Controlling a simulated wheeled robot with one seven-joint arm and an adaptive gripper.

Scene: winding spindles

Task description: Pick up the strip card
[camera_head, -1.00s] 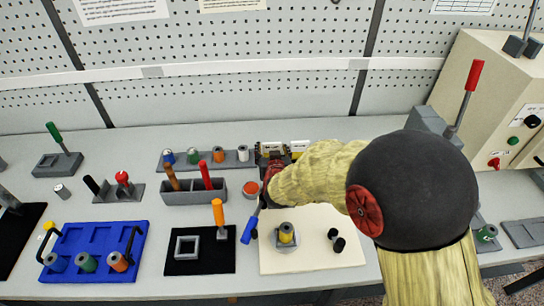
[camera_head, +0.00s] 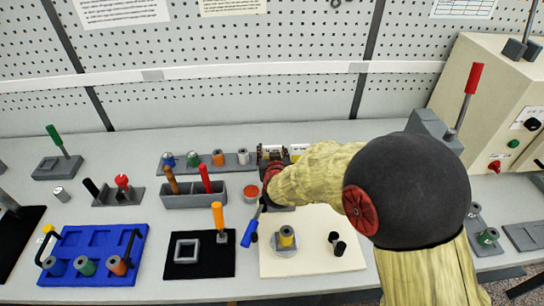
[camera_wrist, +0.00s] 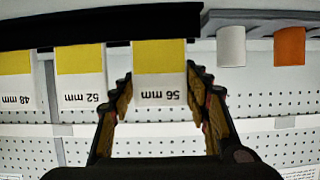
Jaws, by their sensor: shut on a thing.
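The strip card marked 56 mm (camera_wrist: 160,88), white with a yellow band, stands between the two fingers of my gripper (camera_wrist: 158,78) in the wrist view, where its print is upside down. My gripper is shut on it, with one finger at each side edge. The card's far end meets a dark holder (camera_wrist: 100,25). Cards marked 52 mm (camera_wrist: 81,72) and 48 mm (camera_wrist: 16,78) hang beside it, apart from the fingers. In the head view my gripper (camera_head: 272,168) is at the card rack, and my forearm hides part of the rack.
A spool rail (camera_head: 205,160) and a grey bin with handled tools (camera_head: 208,193) stand left of the rack. A cream board (camera_head: 310,262) with a spindle lies in front. A blue tray (camera_head: 95,240) is farther left. The pegboard wall is behind.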

